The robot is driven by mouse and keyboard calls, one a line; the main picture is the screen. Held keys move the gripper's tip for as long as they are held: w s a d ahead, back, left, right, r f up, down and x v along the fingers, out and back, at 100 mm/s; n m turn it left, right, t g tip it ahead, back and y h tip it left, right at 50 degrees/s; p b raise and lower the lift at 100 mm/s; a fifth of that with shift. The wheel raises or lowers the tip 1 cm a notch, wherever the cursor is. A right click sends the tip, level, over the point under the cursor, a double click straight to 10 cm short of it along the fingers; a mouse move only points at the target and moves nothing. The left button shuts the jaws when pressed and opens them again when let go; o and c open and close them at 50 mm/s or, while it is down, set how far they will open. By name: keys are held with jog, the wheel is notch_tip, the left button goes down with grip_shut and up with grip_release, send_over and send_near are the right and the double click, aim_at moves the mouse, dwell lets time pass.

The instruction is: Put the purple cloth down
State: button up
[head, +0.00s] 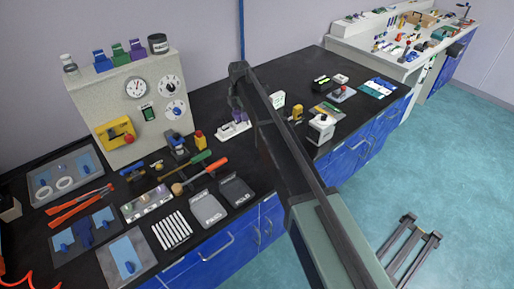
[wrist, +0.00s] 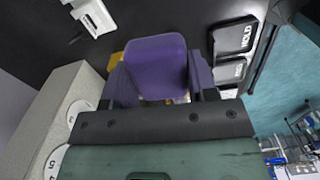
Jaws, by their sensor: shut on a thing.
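The purple cloth (wrist: 157,62) fills the middle of the wrist view. It is a smooth, rounded purple piece standing out from between the two fingers of my gripper (wrist: 157,82), which is shut on it. In the head view my gripper (head: 235,104) hangs from the far end of my arm, above the black bench near a small white rack (head: 234,131). A small purple patch shows there by the rack; I cannot tell whether it is the cloth. The cloth's lower end is hidden by my gripper.
A grey machine with dials (head: 146,110) stands to the left. A green-handled tool (head: 195,160) and a red-handled tool (head: 206,172) lie in front. Bare black bench (head: 238,160) shows near the rack.

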aim_at(243, 154)
jog(key=shift+a+f+n, duration=0.15)
jog(key=shift+a+n, duration=0.1)
jog(key=shift+n, duration=0.15)
jog(key=shift+d+n, duration=0.15)
jog(key=shift+n, duration=0.15)
notch_tip(243, 154, down, 21)
jog(key=b, duration=2)
jog(key=shift+r+b, duration=0.2)
jog(key=shift+b, duration=0.1)
jog(key=shift+r+p, duration=0.3)
jog(key=shift+f+b, duration=0.25)
jog(key=shift+b, duration=0.05)
jog(key=o, duration=0.8)
jog(key=shift+r, duration=0.1)
jog(key=shift+o, duration=0.2)
